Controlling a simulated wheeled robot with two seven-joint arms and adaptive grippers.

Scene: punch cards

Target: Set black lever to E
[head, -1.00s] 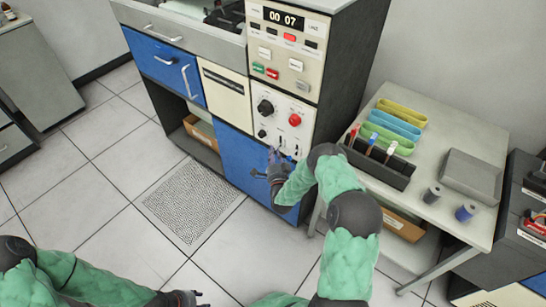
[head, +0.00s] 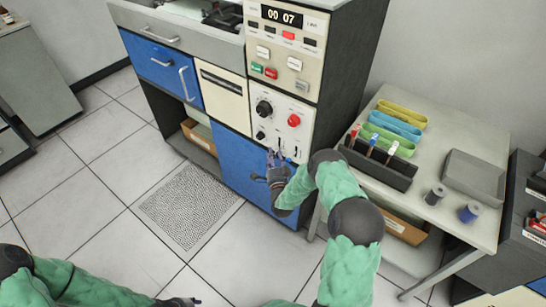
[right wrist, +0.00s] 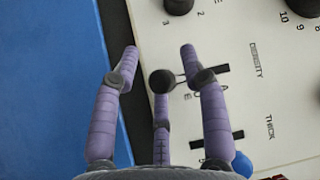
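The black lever has a round black knob (right wrist: 162,81) and a thin stem leading to a dark slot beside the DENSITY label in the right wrist view. A letter E is printed near the slot. My right gripper (right wrist: 159,56) is open, with its two outer fingers on either side of the knob and a third finger below it. The fingers look apart from the knob. In the head view my right gripper (head: 271,163) is at the lower part of the cream control panel (head: 283,117). My left gripper (head: 184,302) is at the bottom edge, mostly cut off.
A second slot with a blue knob (right wrist: 242,163) is close to the gripper's right finger. A black dial (head: 264,107) and a red knob (head: 294,120) are higher on the panel. A grey table (head: 440,135) with trays stands to the right. Open tiled floor lies left.

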